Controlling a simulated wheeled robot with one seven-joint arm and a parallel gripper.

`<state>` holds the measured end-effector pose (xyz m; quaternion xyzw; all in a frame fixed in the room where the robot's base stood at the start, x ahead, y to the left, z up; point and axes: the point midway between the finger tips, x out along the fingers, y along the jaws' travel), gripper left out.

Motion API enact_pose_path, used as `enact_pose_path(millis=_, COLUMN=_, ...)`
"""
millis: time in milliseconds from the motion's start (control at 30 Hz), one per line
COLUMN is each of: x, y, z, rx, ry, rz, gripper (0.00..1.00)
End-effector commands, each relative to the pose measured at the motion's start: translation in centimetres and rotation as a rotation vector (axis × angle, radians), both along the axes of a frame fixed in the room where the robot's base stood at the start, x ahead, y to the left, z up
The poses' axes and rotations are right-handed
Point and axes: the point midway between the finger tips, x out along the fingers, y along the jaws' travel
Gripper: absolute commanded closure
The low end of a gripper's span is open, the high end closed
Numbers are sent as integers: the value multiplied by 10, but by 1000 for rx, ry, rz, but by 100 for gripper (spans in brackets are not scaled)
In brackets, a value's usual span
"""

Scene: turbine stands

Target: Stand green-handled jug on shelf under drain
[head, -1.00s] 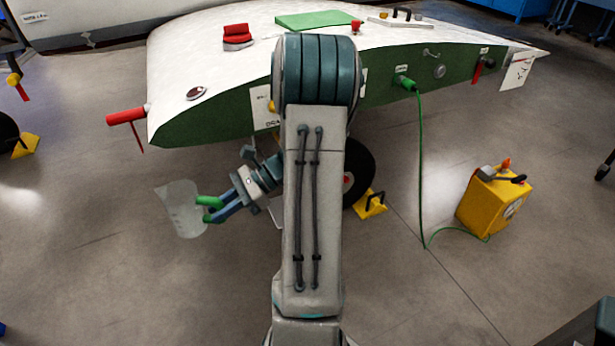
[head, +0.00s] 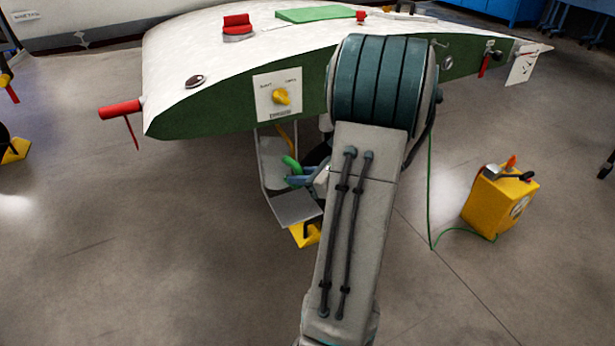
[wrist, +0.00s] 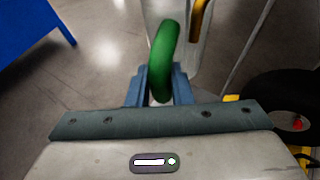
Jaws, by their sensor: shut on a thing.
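My gripper (head: 298,180) is shut on the green handle (head: 291,164) of the jug, below the wing's green edge. In the wrist view the blue fingers (wrist: 160,88) close around the handle (wrist: 163,58). The clear jug body (wrist: 181,32) is beyond it, partly cut off by the top edge. The grey shelf (head: 294,208) hangs under the wing on a bracket, and the jug is above or close to its plate. I cannot tell whether they touch. A yellow-orange pipe, seemingly the drain (wrist: 198,18), shows near the jug; its end is unclear.
A panel with a yellow knob (head: 281,97) is on the wing edge above. A yellow chock (head: 305,234) lies below the shelf. A yellow box (head: 500,200) with a green cable stands right.

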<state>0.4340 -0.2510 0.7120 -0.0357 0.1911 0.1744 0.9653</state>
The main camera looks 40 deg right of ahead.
Motion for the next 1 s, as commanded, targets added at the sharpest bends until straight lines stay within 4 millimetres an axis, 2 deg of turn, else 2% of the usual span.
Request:
enact_pose_path(millis=267, x=-3, y=-6, z=-21, rx=0, ry=3, rz=-17, gripper=100)
enact_pose_path(millis=700, x=-1, y=-2, z=-76, rx=0, ry=2, rz=-7, gripper=100)
enact_pose_path(millis=1000, x=-1, y=-3, z=-82, rx=0, ry=1, rz=-7, gripper=100)
